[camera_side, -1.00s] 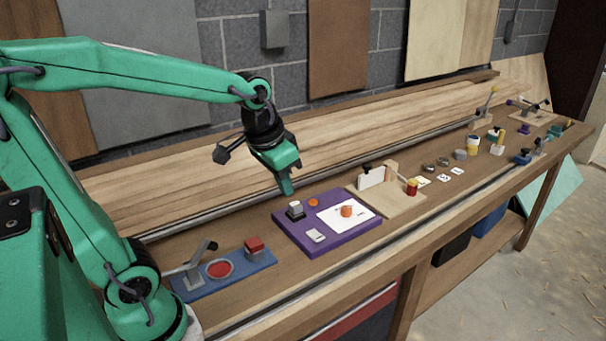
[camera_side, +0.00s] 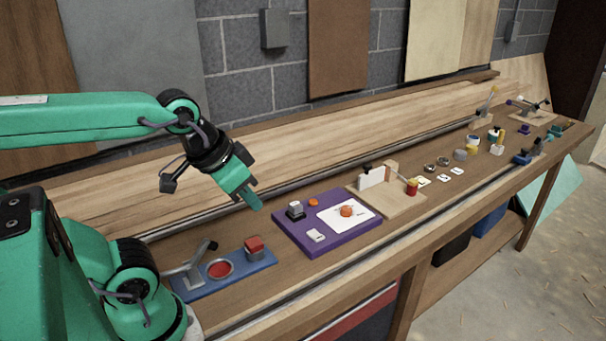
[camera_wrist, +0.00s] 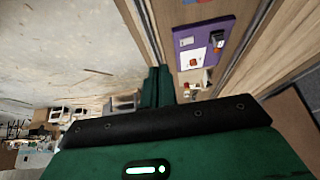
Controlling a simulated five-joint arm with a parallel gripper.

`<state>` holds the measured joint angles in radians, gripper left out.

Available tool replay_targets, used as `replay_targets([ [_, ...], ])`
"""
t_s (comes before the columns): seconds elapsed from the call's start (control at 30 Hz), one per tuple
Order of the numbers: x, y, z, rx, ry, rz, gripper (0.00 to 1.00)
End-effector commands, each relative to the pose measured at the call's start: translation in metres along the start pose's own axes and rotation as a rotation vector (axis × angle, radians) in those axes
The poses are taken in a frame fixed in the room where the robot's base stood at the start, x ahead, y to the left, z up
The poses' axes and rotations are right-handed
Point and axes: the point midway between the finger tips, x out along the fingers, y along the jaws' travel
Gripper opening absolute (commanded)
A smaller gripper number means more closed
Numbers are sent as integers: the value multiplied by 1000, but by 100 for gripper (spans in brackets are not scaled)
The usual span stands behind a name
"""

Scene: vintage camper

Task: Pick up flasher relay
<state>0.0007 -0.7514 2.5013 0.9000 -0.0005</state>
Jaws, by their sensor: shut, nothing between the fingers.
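A small silver-grey block on a dark base (camera_side: 295,209), possibly the flasher relay, stands at the back left of a purple board (camera_side: 290,238). I cannot tell for certain which thing is the relay. The board also bears an orange round piece (camera_side: 313,202), a white sheet with a red-orange piece (camera_side: 347,211), and a small light-grey block (camera_side: 316,235). My gripper (camera_side: 258,207) is shut and empty, above the bench and to the left of the silver-grey block. In the wrist view my gripper (camera_wrist: 158,72) points past the purple board (camera_wrist: 205,29).
A blue board (camera_side: 235,275) with a lever, a red disc and a red-topped block (camera_side: 254,246) lies at the front left. A wooden stand with a white card (camera_side: 371,177) is beyond the purple board. Several small items stand at the bench's far end.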

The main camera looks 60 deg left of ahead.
Motion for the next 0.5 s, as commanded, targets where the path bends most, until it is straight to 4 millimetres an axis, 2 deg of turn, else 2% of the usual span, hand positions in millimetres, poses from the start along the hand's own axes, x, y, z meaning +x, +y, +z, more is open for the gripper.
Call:
replay_targets([
  [0.4, 0, 0, 0, 0, 0, 0, 0],
  [0.5, 0, 0, 0, 0, 0, 0, 18],
])
